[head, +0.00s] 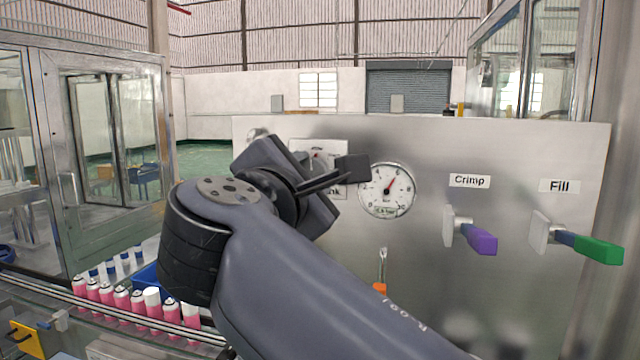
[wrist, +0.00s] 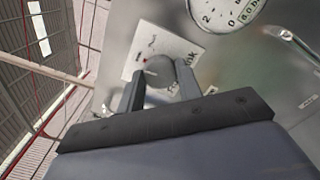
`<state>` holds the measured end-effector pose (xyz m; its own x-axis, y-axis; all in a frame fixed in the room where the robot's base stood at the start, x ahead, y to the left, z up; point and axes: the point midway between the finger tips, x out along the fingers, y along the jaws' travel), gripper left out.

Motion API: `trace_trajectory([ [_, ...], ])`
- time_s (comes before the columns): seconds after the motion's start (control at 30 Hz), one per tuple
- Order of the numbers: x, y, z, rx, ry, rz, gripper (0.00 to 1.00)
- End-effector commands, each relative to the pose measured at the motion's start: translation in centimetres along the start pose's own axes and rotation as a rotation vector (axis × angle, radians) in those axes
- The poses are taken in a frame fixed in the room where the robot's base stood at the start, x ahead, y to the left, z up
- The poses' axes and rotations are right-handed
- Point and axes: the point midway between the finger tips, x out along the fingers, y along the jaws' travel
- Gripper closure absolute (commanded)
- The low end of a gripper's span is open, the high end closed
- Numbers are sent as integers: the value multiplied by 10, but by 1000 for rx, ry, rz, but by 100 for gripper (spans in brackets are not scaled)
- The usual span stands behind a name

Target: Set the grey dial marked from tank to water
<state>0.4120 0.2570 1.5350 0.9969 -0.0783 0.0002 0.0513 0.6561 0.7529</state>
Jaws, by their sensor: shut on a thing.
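The grey dial (wrist: 160,72) shows in the wrist view as a rounded knob between my two fingers, in front of a white label plate (wrist: 150,42). My gripper (wrist: 159,88) is shut on the dial, one finger on each side. In the head view my gripper (head: 326,174) is at the metal panel, left of the round gauge, and hides the dial. Only part of the plate (head: 325,147) shows there, with a small red mark and the letters "nk" below. Which mark the dial points to cannot be read.
The pressure gauge (head: 387,190) is just right of my gripper. A purple lever (head: 480,240) under "Crimp" and a green lever (head: 598,249) under "Fill" stick out farther right. Pink cans (head: 122,298) line the lower left.

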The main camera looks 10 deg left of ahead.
Motion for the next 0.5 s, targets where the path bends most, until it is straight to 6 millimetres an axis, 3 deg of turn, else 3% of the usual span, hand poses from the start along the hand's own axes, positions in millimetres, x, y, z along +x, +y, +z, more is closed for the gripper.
trace_trajectory([
  [0.5,0,0,0,46,0,-1,89],
])
